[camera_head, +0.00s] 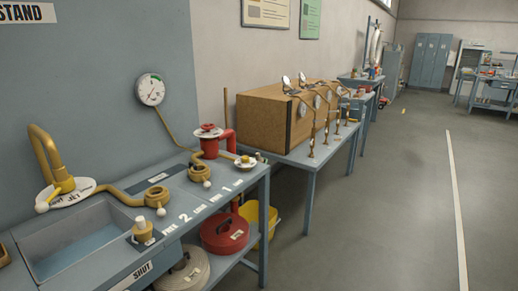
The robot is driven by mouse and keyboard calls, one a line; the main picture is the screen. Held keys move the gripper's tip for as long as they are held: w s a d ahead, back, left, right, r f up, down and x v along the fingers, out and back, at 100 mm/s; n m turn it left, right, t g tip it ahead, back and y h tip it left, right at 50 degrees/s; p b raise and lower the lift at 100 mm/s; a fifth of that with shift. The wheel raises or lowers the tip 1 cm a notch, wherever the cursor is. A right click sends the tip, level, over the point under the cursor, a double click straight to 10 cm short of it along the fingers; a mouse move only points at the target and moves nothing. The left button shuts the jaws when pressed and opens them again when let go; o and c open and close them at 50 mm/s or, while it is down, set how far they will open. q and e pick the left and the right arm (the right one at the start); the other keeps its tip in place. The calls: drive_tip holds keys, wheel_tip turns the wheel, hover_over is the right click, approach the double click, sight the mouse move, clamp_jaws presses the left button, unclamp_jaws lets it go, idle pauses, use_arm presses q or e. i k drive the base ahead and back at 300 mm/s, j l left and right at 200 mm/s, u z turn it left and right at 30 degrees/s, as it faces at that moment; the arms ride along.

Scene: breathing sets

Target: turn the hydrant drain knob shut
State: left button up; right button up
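A red hydrant (210,147) with a red top on a white disc stands at the back of the blue-grey bench, against the wall panel. A small yellow knob on a white dial (245,163) sits to its right, near the bench's right end. Another yellow fitting with a pale cap (142,231) stands at the sink's front right corner, above a "SHUT" label (143,272) on the bench front. I cannot tell from the markings which is the drain knob, nor how far either is turned. Neither of my grippers is in view.
The bench holds a sink (75,245), a curved yellow pipe (45,155) and brass fittings (157,197). A pressure gauge (151,89) hangs above. Hose reels (225,233) and a yellow bucket (262,219) are below. Further right stand a table with a wooden cabinet (262,117) and open floor (400,210).

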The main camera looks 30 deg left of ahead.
sight(245, 160)
drive_tip(key=i+u, duration=0.25)
drive_tip(key=i, duration=0.35)
drive_tip(key=i+l+u, duration=0.25)
drive_tip(key=i, duration=0.35)
drive_tip(key=i+u, duration=0.2)
drive_tip(key=u, duration=0.2)
drive_tip(key=i+u, duration=0.2)
drive_tip(key=u, duration=0.25)
drive_tip(key=i+l+u, duration=0.2)
drive_tip(key=u, duration=0.2)
